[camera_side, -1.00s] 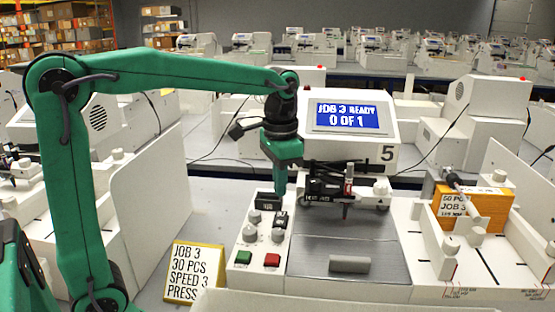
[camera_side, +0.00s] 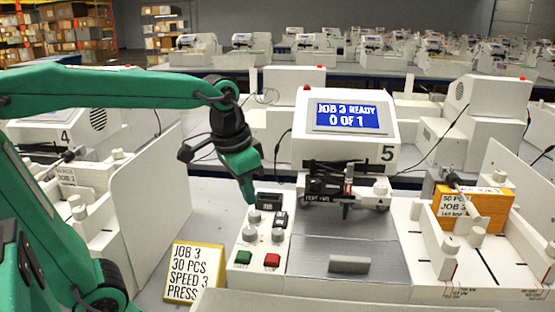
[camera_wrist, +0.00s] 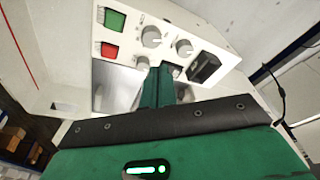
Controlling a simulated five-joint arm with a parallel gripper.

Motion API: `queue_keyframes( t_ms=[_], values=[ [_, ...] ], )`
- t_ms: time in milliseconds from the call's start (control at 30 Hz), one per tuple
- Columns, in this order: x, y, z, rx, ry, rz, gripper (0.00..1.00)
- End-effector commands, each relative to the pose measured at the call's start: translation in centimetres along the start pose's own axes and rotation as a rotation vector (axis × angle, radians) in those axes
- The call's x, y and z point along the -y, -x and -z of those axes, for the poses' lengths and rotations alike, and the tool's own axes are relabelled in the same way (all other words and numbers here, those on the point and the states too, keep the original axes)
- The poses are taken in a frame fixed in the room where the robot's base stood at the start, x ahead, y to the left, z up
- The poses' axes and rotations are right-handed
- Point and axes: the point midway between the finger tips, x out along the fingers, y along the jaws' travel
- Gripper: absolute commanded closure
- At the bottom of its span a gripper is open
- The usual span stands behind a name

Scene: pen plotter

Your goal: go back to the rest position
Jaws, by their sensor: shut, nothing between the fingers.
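My green gripper (camera_side: 249,198) is shut and empty. It hangs tilted above the left part of the control panel (camera_side: 247,257) of plotter 5, near its knobs. I cannot tell if its tip touches anything. In the wrist view my gripper (camera_wrist: 155,75) points at the panel, with the green button (camera_wrist: 115,19), the red button (camera_wrist: 109,50) and grey knobs around it. The plotter's screen (camera_side: 347,116) reads "JOB 3 READY 0 OF 1".
A job card (camera_side: 193,272) reading "JOB 3, 30 PCS, SPEED 3, PRESS" stands left of the panel. The pen carriage (camera_side: 340,187) sits right of my gripper. An orange box (camera_side: 472,210) stands at the right. A white partition (camera_side: 150,200) stands at the left.

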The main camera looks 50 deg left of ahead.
Motion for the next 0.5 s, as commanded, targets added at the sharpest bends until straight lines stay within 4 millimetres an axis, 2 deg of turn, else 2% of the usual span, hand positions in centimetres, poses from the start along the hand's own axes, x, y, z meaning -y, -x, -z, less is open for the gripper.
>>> queue_keyframes(
  t_ms=[300, 500],
  values=[
    [-0.4, -0.5, -5.0, -0.154, 0.081, 0.017, 1.00],
    [-0.5, -1.3, -7.2, -0.230, 0.121, 0.021, 1.00]
  ],
)
